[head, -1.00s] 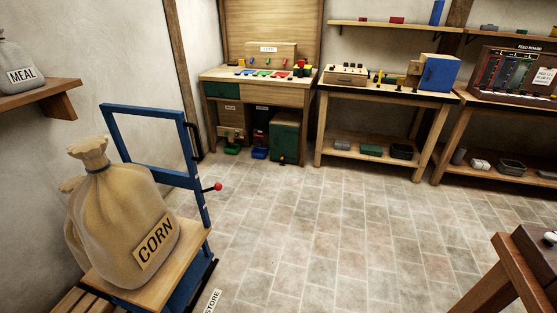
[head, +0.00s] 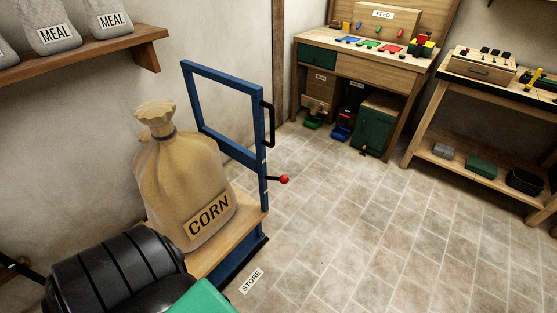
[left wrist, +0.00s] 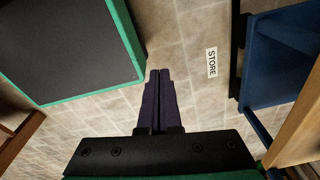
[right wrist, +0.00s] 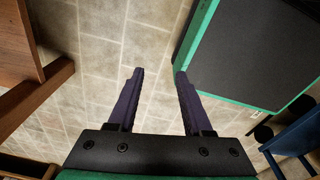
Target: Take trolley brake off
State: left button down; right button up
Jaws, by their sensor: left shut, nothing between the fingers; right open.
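The blue trolley (head: 225,70) stands at the left in the head view, with a wooden deck (head: 245,217) and a black handle (head: 269,124). A brake lever with a red knob (head: 284,179) sticks out to the right from its upright. A CORN sack (head: 180,175) stands on the deck. The trolley's blue frame also shows at the right of the left wrist view (left wrist: 285,50). My left gripper (left wrist: 160,73) is shut and empty, pointing over the floor beside the trolley. My right gripper (right wrist: 158,72) is open and empty over the floor. Neither gripper shows in the head view.
A STORE label (head: 251,281) lies on the floor by the trolley. MEAL sacks (head: 56,30) stand on a wall shelf (head: 90,55) above left. A workbench (head: 350,60) and a second bench (head: 470,100) stand at the back. The tiled floor right of the trolley is clear.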

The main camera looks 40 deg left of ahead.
pick_arm(q)
jog(key=w+a+r+n+t+b, duration=0.1)
jog(key=w+a+n+t+b, duration=0.15)
jog(key=w, duration=0.45)
jog(key=w+a+r+n+t+y+b, duration=0.1)
jog(key=w+a+n+t+b, duration=0.2)
jog(key=w, duration=0.4)
jog(key=w+a+r+n+t+b, duration=0.1)
jog(key=w+a+n+t+b, duration=0.15)
jog(key=w+a+b, duration=0.35)
jog(key=w+a+r+n+t+y+b, duration=0.1)
jog(key=w+a+r+n+t, duration=0.1)
jog(key=w+r, duration=0.3)
jog(key=w+a+r+n+t+y+b, duration=0.1)
jog(key=w+a+r+n+t+b, duration=0.1)
jog(key=r, duration=1.1)
jog(key=w+a+r+n+t+y+b, duration=0.1)
jog(key=w+a+r+n+t+b, duration=0.1)
jog(key=w+r+n+t, duration=0.3)
jog(key=w+a+r, duration=0.1)
jog(key=w+r, duration=0.2)
jog(key=r, duration=0.2)
jog(key=shift+a+n, duration=0.3)
jog(key=shift+n, duration=0.1)
jog(key=shift+w+r, duration=0.1)
